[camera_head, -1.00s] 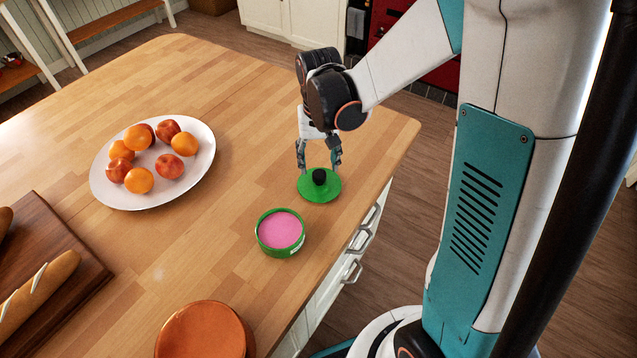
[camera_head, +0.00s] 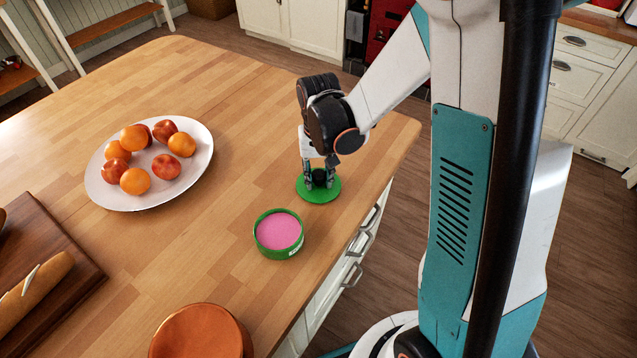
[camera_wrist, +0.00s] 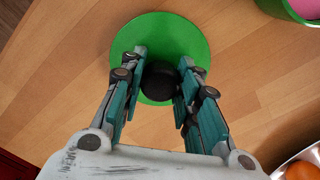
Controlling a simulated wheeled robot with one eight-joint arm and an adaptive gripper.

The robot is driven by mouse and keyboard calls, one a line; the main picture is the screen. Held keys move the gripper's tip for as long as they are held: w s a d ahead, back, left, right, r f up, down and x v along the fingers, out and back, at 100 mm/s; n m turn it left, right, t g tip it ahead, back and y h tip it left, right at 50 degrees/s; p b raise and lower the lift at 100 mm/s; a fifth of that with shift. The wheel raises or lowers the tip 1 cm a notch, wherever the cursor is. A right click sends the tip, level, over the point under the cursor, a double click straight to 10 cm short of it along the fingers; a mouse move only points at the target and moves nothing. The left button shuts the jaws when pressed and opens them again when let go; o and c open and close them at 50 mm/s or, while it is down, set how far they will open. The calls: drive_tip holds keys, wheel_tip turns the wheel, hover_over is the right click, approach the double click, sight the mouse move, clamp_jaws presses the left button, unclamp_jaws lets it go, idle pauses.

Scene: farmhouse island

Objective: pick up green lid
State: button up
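The green lid (camera_head: 319,194) is a flat round disc with a black knob on top, lying on the wooden island near its right edge. In the wrist view the lid (camera_wrist: 170,28) and its black knob (camera_wrist: 161,82) are seen from above. My gripper (camera_head: 319,181) is down at the lid, pointing downward. In the wrist view its two fingers (camera_wrist: 160,77) stand on either side of the knob, with the knob between them. The left finger is very close to the knob, and the right one is close too; I cannot tell whether both touch it.
A green round tin (camera_head: 279,234) with a pink inside stands just in front of the lid. A white plate (camera_head: 103,190) of oranges and red fruit is to the left. A wooden board (camera_head: 70,270) with bread and an orange-brown round item (camera_head: 200,333) are nearer.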

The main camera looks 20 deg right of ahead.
sight(318, 174)
drive_tip(key=shift+c, duration=1.1)
wheel_tip(318, 174, up, 20)
drive_tip(key=p, duration=0.5)
drive_tip(key=shift+s, duration=0.1)
